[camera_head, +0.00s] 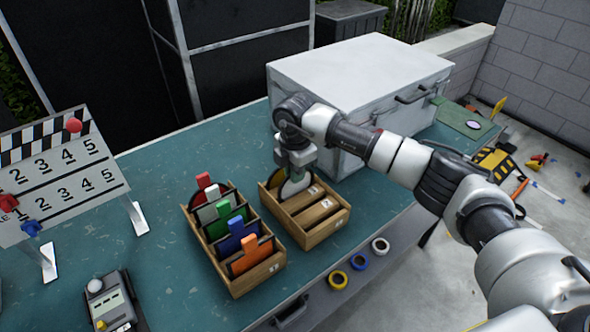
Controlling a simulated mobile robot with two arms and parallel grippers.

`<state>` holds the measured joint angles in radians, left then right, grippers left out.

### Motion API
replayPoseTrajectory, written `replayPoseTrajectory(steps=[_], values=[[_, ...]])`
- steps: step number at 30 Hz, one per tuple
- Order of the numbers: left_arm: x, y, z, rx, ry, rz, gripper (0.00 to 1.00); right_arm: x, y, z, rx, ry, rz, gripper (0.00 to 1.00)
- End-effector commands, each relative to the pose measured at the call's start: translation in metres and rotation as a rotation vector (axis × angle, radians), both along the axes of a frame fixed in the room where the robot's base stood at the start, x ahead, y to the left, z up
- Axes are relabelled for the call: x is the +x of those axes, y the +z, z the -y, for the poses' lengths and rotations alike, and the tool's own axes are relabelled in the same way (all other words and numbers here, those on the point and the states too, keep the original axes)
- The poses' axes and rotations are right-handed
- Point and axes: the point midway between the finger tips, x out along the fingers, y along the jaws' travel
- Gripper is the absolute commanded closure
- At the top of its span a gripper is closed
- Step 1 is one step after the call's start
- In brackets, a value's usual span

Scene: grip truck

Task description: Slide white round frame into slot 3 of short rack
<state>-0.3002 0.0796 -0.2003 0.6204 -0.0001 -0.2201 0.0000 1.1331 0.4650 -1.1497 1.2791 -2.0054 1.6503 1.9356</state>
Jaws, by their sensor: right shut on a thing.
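The short rack (332,232), a small wooden box with numbered slots, stands on the teal table right of the long rack. The slot nearest the front carries what looks like a 3, and it looks empty, as does the one behind it. My right gripper (297,160) points down over the rack's back end and is shut on the white round frame (296,186). The frame stands upright at the rearmost part of the rack; its top is hidden by the gripper, and I cannot tell if it is seated. A yellowish piece (276,181) shows beside it. My left gripper is out of view.
A white case (345,85) stands behind the short rack. A numbered board (60,180) and a grey device (112,300) are at left.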

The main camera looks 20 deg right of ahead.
Motion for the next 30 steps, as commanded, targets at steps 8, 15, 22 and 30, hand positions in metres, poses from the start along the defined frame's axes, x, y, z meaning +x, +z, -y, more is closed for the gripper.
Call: replayPoseTrajectory(steps=[8, 15, 22, 30], values=[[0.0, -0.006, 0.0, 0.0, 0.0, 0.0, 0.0, 0.0, -0.01, 0.0, 0.0, 0.0, 0.0, 1.0], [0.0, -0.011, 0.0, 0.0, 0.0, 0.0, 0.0, 0.0, -0.017, 0.0, 0.0, 0.0, 0.0, 1.0], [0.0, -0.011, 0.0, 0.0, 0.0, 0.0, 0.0, 0.0, -0.017, 0.0, 0.0, 0.0, 0.0, 0.65], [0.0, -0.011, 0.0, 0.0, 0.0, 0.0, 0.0, 0.0, -0.017, 0.0, 0.0, 0.0, 0.0, 0.58]])
